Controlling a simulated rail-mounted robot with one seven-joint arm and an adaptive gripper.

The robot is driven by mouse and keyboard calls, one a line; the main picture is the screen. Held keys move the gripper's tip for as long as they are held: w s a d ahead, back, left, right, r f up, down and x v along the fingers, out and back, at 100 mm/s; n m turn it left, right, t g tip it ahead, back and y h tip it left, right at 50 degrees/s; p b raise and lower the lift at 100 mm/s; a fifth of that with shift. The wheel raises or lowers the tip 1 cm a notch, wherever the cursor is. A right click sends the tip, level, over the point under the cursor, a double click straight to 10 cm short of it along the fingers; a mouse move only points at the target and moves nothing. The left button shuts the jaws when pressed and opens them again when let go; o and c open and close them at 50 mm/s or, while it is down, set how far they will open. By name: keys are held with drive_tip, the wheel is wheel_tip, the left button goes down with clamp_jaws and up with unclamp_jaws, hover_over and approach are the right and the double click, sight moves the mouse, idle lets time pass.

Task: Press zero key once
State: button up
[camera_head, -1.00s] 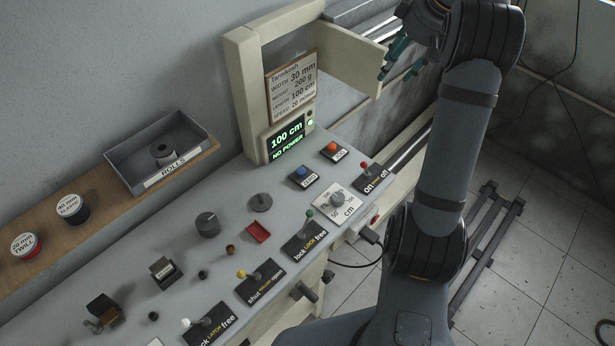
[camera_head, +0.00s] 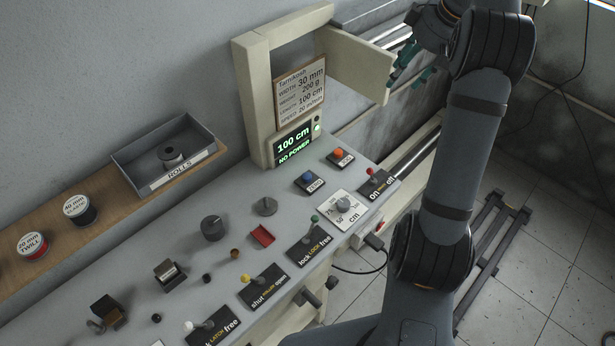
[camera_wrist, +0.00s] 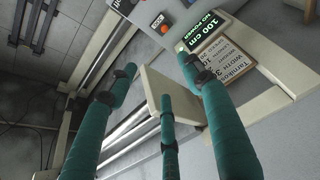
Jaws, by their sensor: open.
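The blue key (camera_head: 308,177), with a small label that I read only faintly as zero, sits on a dark plate on the sloping console, below the display. In the wrist view a bit of blue (camera_wrist: 190,2) shows at the top edge. The display (camera_head: 293,144) reads 100 cm and NO POWER. My gripper (camera_head: 408,68) is at the upper right, beside the end of the cream side panel and well away from the blue key. In the wrist view its teal fingers (camera_wrist: 165,88) are spread apart with nothing between them.
A cream frame (camera_head: 255,95) with a projecting panel (camera_head: 355,70) stands behind. Several more levers and knobs line the console.

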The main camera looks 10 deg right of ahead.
drive_tip(key=shift+c, duration=1.3)
clamp_jaws()
drive_tip(key=c, duration=1)
unclamp_jaws()
